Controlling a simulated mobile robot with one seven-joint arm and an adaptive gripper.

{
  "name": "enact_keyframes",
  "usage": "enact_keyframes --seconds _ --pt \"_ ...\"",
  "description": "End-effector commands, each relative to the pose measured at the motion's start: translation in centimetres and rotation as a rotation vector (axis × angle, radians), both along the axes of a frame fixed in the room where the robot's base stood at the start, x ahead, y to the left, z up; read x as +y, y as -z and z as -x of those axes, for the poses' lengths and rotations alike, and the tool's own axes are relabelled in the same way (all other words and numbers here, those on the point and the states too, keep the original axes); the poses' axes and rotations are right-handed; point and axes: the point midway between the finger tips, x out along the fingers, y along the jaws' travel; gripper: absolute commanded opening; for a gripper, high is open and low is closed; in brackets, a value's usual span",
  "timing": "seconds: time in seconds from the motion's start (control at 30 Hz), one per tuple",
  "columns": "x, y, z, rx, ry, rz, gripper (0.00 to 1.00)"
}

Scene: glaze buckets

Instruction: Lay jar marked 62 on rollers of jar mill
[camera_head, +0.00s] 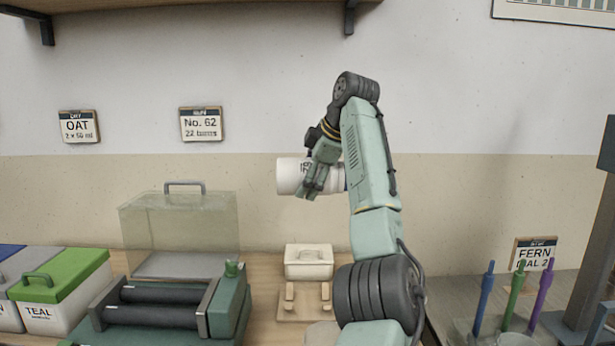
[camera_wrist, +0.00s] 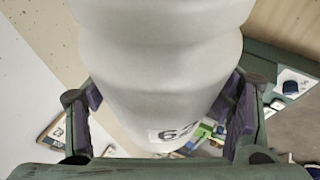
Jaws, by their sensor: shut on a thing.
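My gripper (camera_head: 317,180) is shut on a white jar (camera_head: 292,176) and holds it on its side, well above the bench. In the wrist view the jar (camera_wrist: 160,60) fills the space between the fingers of the gripper (camera_wrist: 160,125), and a label on it (camera_wrist: 175,132) appears to read 62. The jar mill (camera_head: 230,300) stands on the bench at the lower left, with two dark rollers (camera_head: 160,294) lying parallel and bare. The jar is to the right of the mill and higher than it.
A clear cover with a handle (camera_head: 180,225) stands behind the mill. A green-lidded TEAL bucket (camera_head: 62,280) is left of it. A small lidded box (camera_head: 309,262) and a wooden cradle (camera_head: 305,300) are right of the mill. Coloured tools (camera_head: 515,295) stand at the right.

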Motion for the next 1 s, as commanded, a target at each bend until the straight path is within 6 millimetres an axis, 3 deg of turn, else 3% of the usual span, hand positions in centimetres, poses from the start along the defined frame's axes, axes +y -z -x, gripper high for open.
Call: enact_keyframes --seconds 0.03,0.6,1.0 --pt "0.1 -0.9 0.0 -0.007 -0.002 -0.001 0.29" --pt "0.1 -3.3 0.0 -0.007 -0.002 -0.001 0.29" --pt "0.1 -3.4 0.0 -0.007 -0.001 -0.002 0.29"
